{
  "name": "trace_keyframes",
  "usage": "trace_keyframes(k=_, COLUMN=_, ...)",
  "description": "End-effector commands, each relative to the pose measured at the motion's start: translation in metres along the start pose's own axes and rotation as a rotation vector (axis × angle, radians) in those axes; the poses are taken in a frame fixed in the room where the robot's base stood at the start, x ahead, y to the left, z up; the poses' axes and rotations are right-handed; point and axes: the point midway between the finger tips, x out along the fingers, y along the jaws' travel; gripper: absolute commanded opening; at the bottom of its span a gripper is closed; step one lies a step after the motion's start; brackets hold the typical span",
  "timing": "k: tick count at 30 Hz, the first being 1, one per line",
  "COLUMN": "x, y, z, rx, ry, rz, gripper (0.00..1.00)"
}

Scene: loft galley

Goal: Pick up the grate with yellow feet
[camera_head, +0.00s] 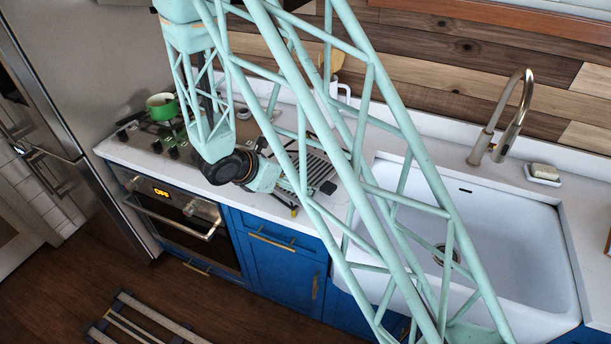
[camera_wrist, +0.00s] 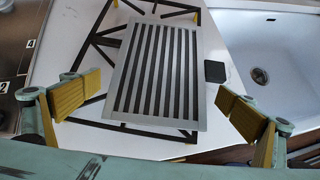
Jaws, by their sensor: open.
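The grate with yellow feet (camera_wrist: 103,42) is a flat frame of thin black bars on the white counter, with yellow feet at its corners. A light grey panel with dark slots (camera_wrist: 152,72) overlaps it and hides its middle; I cannot tell whether they touch. In the head view, a yellow foot (camera_head: 294,211) shows near the counter's front edge, and the slotted panel (camera_head: 318,166) is partly behind my arm. My gripper (camera_wrist: 158,90) is open and empty above both, its yellow-padded fingers spread to either side of the panel. In the head view, my gripper (camera_head: 287,184) is partly hidden.
A white sink (camera_head: 480,235) with a tall faucet (camera_head: 500,120) lies to the right. The cooktop (camera_head: 160,135) with a green pot (camera_head: 162,106) is to the left. A small black square (camera_wrist: 214,71) lies between panel and sink. A soap dish (camera_head: 543,174) stands behind the sink.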

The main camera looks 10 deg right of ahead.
Motion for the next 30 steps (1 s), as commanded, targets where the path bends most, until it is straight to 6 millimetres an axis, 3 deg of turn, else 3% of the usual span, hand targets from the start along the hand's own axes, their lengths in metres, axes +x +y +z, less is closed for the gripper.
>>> trace_keyframes(k=7, x=0.017, y=0.000, z=0.000, rx=-0.001, ry=0.000, rz=-0.001, gripper=1.00)
trace_keyframes(k=25, x=0.018, y=0.000, z=0.000, rx=-0.001, ry=0.000, rz=0.000, gripper=1.00)
trace_keyframes(k=30, x=0.018, y=0.000, z=0.000, rx=-0.001, ry=0.000, rz=0.000, gripper=0.85)
